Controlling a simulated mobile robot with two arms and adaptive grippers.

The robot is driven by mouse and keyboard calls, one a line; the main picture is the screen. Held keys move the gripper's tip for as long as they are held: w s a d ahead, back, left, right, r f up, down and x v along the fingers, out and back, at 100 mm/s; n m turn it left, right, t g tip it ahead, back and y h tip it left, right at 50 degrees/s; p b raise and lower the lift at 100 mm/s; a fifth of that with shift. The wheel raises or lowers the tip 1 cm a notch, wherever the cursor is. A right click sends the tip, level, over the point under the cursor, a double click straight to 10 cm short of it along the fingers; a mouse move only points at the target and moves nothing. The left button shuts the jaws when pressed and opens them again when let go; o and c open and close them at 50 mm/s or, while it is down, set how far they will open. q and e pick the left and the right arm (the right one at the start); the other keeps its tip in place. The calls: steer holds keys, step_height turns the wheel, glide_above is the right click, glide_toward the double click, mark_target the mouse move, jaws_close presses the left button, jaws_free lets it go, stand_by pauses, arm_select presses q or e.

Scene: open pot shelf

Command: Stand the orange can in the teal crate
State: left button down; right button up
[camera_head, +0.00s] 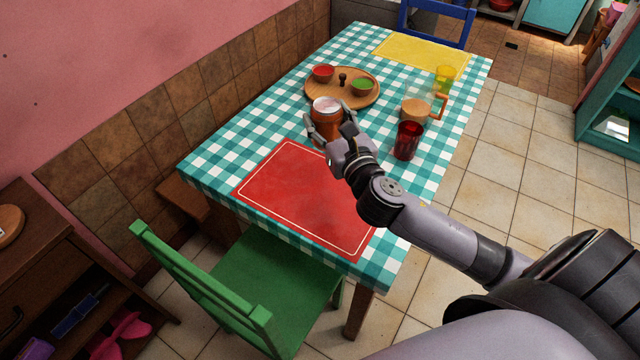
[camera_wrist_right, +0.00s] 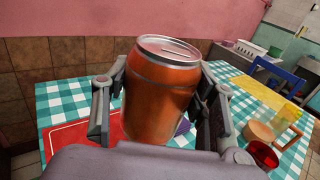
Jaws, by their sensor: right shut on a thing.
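The orange can (camera_head: 326,117) has a silver top and is upright over the checked table, near the round wooden tray. My right gripper (camera_head: 329,124) is shut on it, with a finger on each side. In the right wrist view the orange can (camera_wrist_right: 160,95) fills the middle, tilted slightly, between the fingers of my right gripper (camera_wrist_right: 158,108). Its bottom is hidden, so I cannot tell whether it touches the table. I see no teal crate in either view. My left gripper is not in view.
The table (camera_head: 215,165) bears a red mat (camera_head: 300,200), a wooden tray (camera_head: 315,92) with red and green bowls, a dark red glass (camera_head: 407,142), a jug (camera_head: 417,105), a yellow glass (camera_head: 444,78) and a yellow mat (camera_head: 420,55). A green chair (camera_head: 270,275) stands in front.

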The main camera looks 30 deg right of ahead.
steer(key=shift+f+b, duration=3.5)
steer(key=shift+f, duration=5.8)
steer(key=shift+s+f, duration=0.1)
steer(key=o, duration=0.9)
steer(key=shift+o, duration=0.2)
